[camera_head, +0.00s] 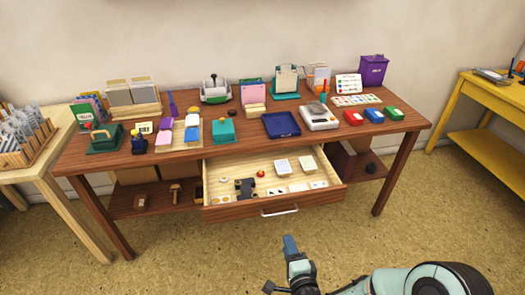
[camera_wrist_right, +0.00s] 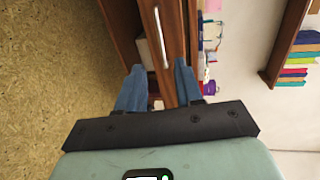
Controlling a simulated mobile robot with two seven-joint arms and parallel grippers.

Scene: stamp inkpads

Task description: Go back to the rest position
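My right gripper (camera_head: 291,247) hangs in front of the table at the bottom of the head view, apart from the open drawer. In the right wrist view its two blue fingers (camera_wrist_right: 158,88) stand apart with nothing gripped between them. My left gripper is in neither view. The wooden table (camera_head: 245,137) stands against the wall. Its drawer (camera_head: 236,212) is pulled out and holds several small items, and the drawer's handle (camera_head: 279,210) faces me. The handle also shows in the right wrist view (camera_wrist_right: 161,38), beyond the fingers.
The tabletop carries inkpads, a blue tray (camera_head: 281,125), a white scale (camera_head: 320,117) and a purple bin (camera_head: 373,70). A pale side table (camera_head: 50,172) is at left, a yellow one (camera_head: 490,107) at right. The floor (camera_head: 190,260) before the drawer is clear.

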